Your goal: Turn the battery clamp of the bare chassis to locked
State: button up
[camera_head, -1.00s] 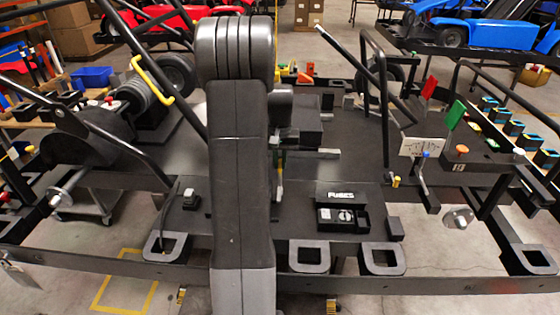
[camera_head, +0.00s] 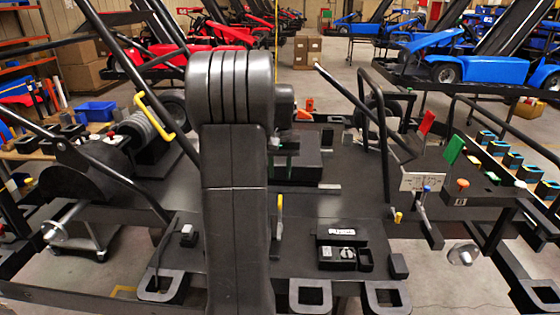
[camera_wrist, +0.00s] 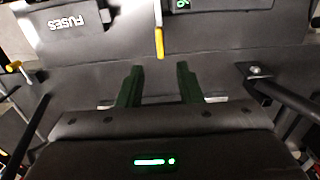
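A clamp lever with a grey shaft and yellow end (camera_wrist: 159,42) stands out from the far side in the wrist view. In the head view, the yellow-ended lever (camera_head: 280,208) shows just right of my arm, on the dark chassis deck (camera_head: 330,207). My gripper (camera_wrist: 159,70) is open and empty, its two dark green fingers apart. The lever's yellow end is just beyond the fingertips, roughly centred between them; I cannot tell that it touches either. In the head view my arm hides most of the gripper. I cannot read the lever's lock state.
A black fuse box (camera_head: 342,250) sits on the deck right of the lever; its FUSES lid also shows in the wrist view (camera_wrist: 68,22). A black bent tube (camera_head: 385,150) and a slanted column (camera_head: 350,95) rise behind.

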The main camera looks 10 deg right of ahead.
aim_at(280, 199)
notch_tip(280, 199, up, 4)
jog(key=shift+f, duration=0.1)
dwell(0.4)
notch_tip(280, 199, down, 14)
jog(key=shift+r+p, duration=0.15)
jog(key=shift+p, duration=0.4)
